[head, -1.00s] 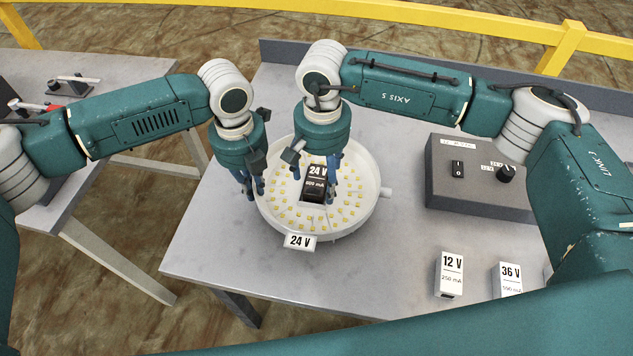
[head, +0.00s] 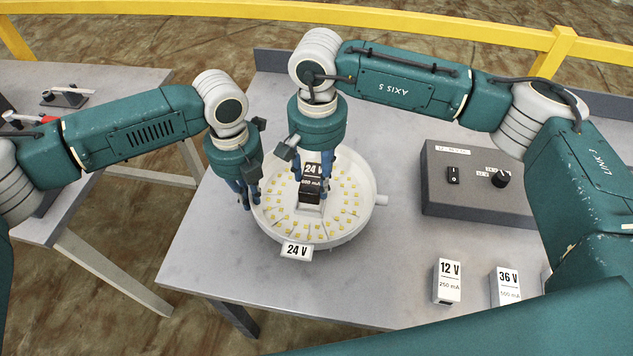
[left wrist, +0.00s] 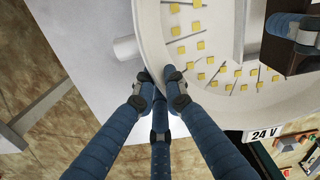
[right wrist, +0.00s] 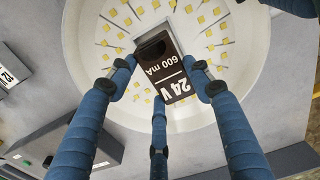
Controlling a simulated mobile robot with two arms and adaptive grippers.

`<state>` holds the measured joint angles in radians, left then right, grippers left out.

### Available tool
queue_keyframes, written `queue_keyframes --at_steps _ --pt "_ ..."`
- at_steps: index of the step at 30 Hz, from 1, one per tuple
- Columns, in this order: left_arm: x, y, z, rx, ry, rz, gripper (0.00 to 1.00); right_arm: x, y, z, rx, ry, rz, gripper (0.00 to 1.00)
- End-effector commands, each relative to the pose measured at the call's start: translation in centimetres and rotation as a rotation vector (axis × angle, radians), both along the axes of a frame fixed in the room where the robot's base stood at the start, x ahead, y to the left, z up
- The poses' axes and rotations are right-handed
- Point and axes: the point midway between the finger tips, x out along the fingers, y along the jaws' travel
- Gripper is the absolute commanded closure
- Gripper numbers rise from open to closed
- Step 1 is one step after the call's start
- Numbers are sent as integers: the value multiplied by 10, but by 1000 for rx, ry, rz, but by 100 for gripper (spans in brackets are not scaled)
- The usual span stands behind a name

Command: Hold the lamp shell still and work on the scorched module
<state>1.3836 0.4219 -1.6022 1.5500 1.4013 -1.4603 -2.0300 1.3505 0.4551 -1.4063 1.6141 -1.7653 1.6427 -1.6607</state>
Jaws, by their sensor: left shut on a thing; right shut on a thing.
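The white round lamp shell (head: 345,228) sits on the grey table with small yellow squares on its inner face and a 24 V tag (head: 297,251) at its front rim. My left gripper (head: 246,196) is shut on the shell's left rim, with the wall (left wrist: 157,52) between its fingers. My right gripper (head: 312,182) is shut on a dark module (head: 310,193), labelled 24 V 600 mA, over the shell's middle. The module (right wrist: 168,80) looks slightly raised and tilted in the right wrist view. The fingers partly hide it in the head view.
White boxes marked 12 V (head: 447,281) and 36 V (head: 507,287) stand at the table's front right. A grey switch box (head: 475,185) with a knob stands on the right. A second table (head: 95,205) is at the left. The tabletop in front of the shell is clear.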

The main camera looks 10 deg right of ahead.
Motion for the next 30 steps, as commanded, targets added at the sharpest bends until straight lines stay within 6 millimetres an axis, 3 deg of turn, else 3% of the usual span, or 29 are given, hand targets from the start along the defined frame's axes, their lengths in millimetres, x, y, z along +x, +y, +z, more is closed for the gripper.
queue_keyframes --at_steps 3,9,20,21,24,30 --pt "1 0 1 0 -1 1 100 1 0 28 1 -6 1 83" --pt "1 0 0 0 -1 1 100 1 0 57 1 -3 2 83" --pt "1 0 0 0 -1 1 100 0 0 65 0 -1 1 83" --pt "1 0 0 0 -1 1 84 0 0 65 0 -1 1 83" --pt "1 0 0 0 -1 1 68 0 0 65 0 -1 1 83" --pt "0 0 0 0 -1 1 68 0 0 65 0 -1 1 83"
